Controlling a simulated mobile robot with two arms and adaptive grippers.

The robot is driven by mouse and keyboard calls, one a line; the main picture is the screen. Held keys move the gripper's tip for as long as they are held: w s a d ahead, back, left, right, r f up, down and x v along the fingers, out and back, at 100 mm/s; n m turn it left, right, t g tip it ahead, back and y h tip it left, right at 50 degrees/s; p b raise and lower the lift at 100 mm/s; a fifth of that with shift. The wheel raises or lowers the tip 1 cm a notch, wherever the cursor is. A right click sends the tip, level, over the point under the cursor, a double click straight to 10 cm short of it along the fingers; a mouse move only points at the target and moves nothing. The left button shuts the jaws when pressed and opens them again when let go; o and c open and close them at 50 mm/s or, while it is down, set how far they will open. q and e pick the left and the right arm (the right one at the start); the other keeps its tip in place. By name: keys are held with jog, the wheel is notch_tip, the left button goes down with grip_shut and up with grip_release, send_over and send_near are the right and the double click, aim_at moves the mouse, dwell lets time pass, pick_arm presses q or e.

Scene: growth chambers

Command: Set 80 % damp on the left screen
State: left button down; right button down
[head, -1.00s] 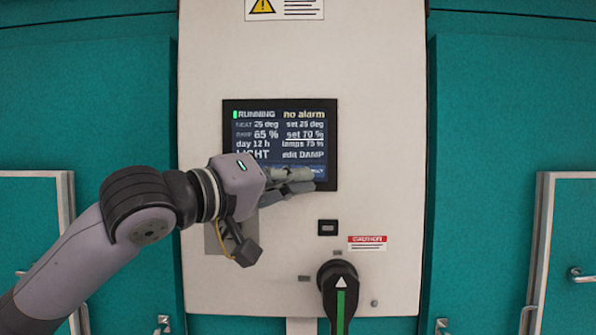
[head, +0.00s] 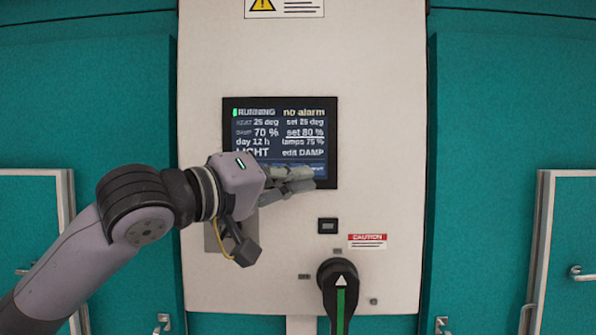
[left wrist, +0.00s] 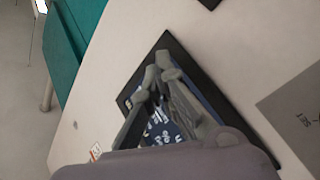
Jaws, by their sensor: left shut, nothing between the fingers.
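The screen (head: 280,130) is set in the pale panel and reads RUNNING, no alarm. Its DAMP line shows 70 %, with "set 80 %" underlined beside it, and "edit DAMP" stands lower right. My left gripper (head: 309,180) is shut and empty, with its fingertips at the screen's lower right part, hiding most of the bottom row. I cannot tell whether the tips touch the glass. In the left wrist view the shut fingers (left wrist: 158,72) lie in front of the screen (left wrist: 160,130), seen tilted. My right gripper is not in view.
Below the screen are a small black socket (head: 328,226), a red-topped CAUTION label (head: 367,241) and a black rotary handle (head: 338,285) with a green stripe. A warning sign (head: 284,9) is above. Teal walls (head: 510,110) with pale-framed doors flank the panel.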

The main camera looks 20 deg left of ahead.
pick_arm(q)
jog(key=shift+s, duration=0.25)
jog(key=s, duration=0.1)
jog(key=s+d, duration=0.1)
jog(key=s, duration=0.2)
jog(key=shift+s+d+b, duration=0.25)
jog(key=shift+s+b, duration=0.15)
dwell(0.6)
